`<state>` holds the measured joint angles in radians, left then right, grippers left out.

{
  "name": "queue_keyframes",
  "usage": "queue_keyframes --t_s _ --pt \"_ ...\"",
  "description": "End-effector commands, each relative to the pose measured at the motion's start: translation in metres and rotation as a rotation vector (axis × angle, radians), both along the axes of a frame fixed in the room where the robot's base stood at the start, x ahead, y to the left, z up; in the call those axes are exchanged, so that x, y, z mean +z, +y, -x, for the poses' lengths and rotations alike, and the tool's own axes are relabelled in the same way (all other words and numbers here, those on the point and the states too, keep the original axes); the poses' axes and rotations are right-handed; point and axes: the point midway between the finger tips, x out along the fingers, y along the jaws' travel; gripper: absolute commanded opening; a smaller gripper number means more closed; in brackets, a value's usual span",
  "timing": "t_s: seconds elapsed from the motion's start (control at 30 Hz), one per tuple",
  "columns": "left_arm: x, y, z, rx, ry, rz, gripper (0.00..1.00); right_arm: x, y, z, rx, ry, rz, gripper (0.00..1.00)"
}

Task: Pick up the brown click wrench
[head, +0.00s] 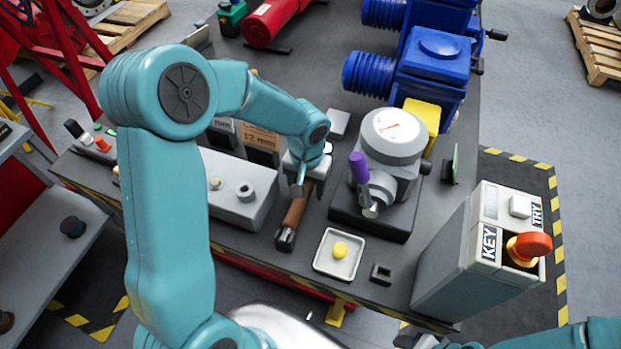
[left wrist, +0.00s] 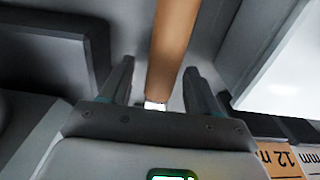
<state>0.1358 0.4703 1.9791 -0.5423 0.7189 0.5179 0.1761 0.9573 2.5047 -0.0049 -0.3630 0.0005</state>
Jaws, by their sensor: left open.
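My left gripper (head: 300,185) is at the upper part of the handle. In the left wrist view, the brown handle (left wrist: 173,45) runs between the two open fingers of the left gripper (left wrist: 158,85), with a gap on each side. The handle's upper end is partly hidden by the gripper in the head view. Part of my right arm shows at the lower right edge; its gripper cannot be made out clearly.
A grey box (head: 238,190) with knobs stands left of the wrench. Right are a grey gauge unit (head: 392,140) with a purple handle (head: 358,166), a white tray (head: 330,268) with a yellow button, and a key box (head: 450,260) with a red knob. A blue actuator (head: 425,75) stands behind.

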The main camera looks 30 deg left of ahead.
Motion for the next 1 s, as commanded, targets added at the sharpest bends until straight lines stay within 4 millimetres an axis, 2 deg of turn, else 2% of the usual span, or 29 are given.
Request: queue_keyframes --t_s 0.1,0.3,0.5,0.83,1.0 --pt "-0.008 0.0 0.0 -0.001 0.0 0.0 0.61 0.001 0.0 0.0 0.0 0.0 0.0 0.58" --pt "-0.008 0.0 0.0 -0.001 -0.001 0.0 0.61 0.0 0.0 0.0 0.0 0.0 0.0 0.58" --pt "-0.008 0.0 0.0 -0.001 -0.001 0.0 0.0 0.0 0.0 0.0 0.0 0.0 0.0 0.58" --pt "-0.005 0.0 -0.001 0.0 -0.003 -0.001 0.0 0.0 0.0 0.0 0.0 0.0 0.0 0.58" --pt "0.011 0.001 -0.002 0.001 -0.006 -0.001 0.0 0.0 0.0 0.0 0.0 0.0 0.0 0.58"
